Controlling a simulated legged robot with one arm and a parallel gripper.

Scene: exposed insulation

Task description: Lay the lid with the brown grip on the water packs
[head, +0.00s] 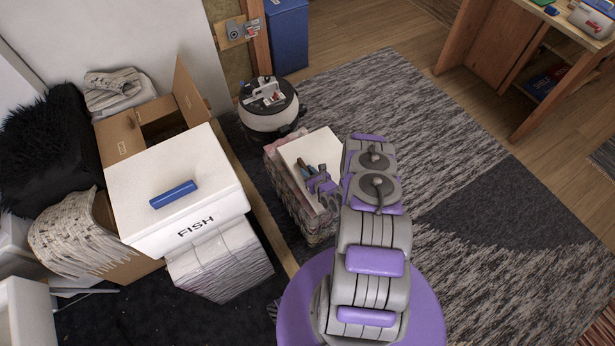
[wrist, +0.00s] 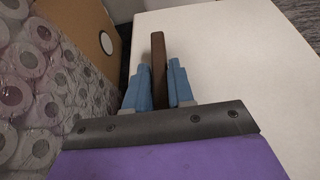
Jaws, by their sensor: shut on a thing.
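My gripper (head: 312,172) is shut on the brown grip (wrist: 158,68) of a white lid (head: 318,146). In the wrist view the blue fingers of my gripper (wrist: 157,80) stand on both sides of the grip, and the lid (wrist: 225,60) fills the right side. In the head view the lid is at a wrapped, pinkish patterned stack (head: 296,200); whether it touches the stack, I cannot tell. My arm hides the lid's right part. Another wrapped pack stack (head: 222,262) stands by the white FISH box. Which stack is the water packs is not clear.
The white FISH box (head: 190,232) has a lid with a blue grip (head: 174,194). An open cardboard box (head: 122,141) stands behind it. A round black-and-white device (head: 270,108) is on the floor at the back. The rug (head: 400,100) on the right is clear.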

